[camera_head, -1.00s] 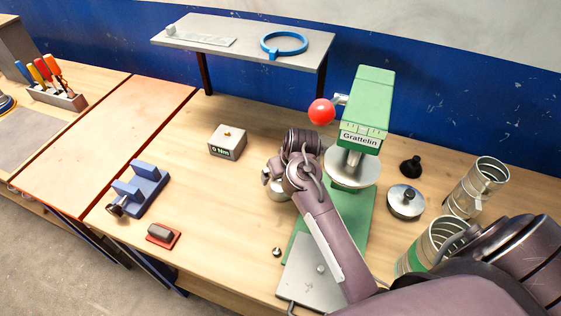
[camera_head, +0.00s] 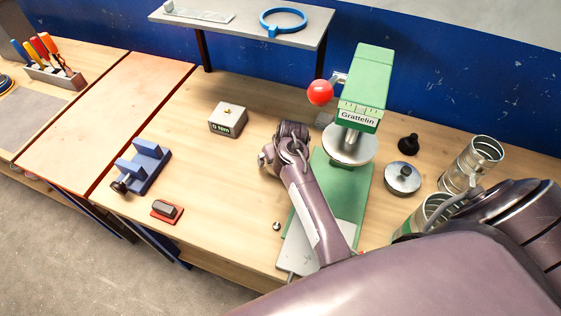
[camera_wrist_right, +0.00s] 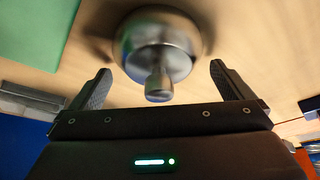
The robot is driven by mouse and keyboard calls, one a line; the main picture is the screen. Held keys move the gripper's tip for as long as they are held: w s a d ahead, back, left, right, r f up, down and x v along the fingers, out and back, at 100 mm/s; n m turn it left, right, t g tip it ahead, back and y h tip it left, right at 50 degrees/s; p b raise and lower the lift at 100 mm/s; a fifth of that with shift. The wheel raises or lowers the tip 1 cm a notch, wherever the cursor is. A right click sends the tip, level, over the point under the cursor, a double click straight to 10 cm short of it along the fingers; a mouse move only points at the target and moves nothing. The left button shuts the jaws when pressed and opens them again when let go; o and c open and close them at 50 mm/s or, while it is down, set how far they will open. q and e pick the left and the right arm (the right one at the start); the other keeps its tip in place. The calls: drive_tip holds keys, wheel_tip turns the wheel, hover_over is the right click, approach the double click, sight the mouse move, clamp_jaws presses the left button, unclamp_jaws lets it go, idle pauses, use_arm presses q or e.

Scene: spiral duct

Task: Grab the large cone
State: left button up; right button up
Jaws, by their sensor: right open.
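A round silver metal piece with a short knob (camera_wrist_right: 160,45) stands on the wooden bench in the right wrist view, blurred; it seems to be the large cone. My right gripper (camera_wrist_right: 162,68) is open, with one finger on each side of the knob's line and nothing gripped. In the head view my right arm (camera_head: 312,208) reaches over the bench left of the green press, and its fingers and the silver piece are hidden. My left gripper is out of view.
The green press (camera_head: 358,90) with its red ball (camera_head: 319,92) stands close right of my wrist. A grey box (camera_head: 228,119), a blue fixture (camera_head: 145,165) and a red-based block (camera_head: 166,211) lie left. Spiral ducts (camera_head: 472,163) stand right. A shelf (camera_head: 245,25) is behind.

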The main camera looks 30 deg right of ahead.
drive_tip(key=c, duration=1.1)
drive_tip(key=shift+c, duration=1)
drive_tip(key=shift+r, duration=0.1)
